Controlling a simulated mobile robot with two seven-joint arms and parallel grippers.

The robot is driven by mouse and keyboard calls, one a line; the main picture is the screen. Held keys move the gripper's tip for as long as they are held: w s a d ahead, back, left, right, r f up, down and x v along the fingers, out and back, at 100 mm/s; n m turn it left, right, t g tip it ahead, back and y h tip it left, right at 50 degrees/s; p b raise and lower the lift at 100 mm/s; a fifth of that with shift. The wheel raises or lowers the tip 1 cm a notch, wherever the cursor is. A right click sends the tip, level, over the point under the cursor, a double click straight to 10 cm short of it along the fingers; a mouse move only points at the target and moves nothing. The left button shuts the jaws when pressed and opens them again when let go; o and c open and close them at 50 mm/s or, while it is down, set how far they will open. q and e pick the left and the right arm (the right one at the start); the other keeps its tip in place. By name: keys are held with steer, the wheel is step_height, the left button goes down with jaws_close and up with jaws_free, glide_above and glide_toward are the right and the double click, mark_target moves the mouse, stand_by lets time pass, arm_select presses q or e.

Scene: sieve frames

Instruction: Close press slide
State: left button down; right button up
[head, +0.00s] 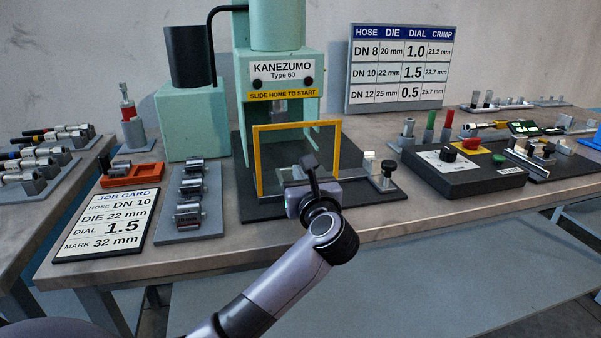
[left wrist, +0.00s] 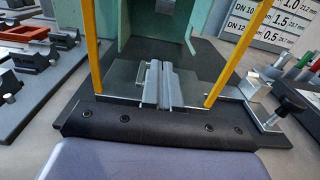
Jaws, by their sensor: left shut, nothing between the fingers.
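The press (head: 280,100) is mint green, with a yellow strip reading "SLIDE HOME TO START". An upright yellow frame (head: 257,160) stands at its front on the dark base; it also shows in the left wrist view (left wrist: 93,45). Which part is the slide is hard to tell, as my gripper covers the frame's lower middle. My left gripper (head: 296,172) is shut and empty, low at the frame. In the left wrist view its closed fingers (left wrist: 160,70) point between the yellow posts towards the press opening. Contact with the frame cannot be told. My right gripper is out of view.
A knobbed stop (head: 388,172) stands right of the frame. The control box (head: 465,170) with buttons is further right. A die rack (head: 203,225), an orange tray (head: 133,178) and a job card (head: 105,225) lie left. The front table strip is mostly clear.

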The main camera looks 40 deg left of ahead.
arm_select(q)
steer(key=shift+w+a, duration=0.2)
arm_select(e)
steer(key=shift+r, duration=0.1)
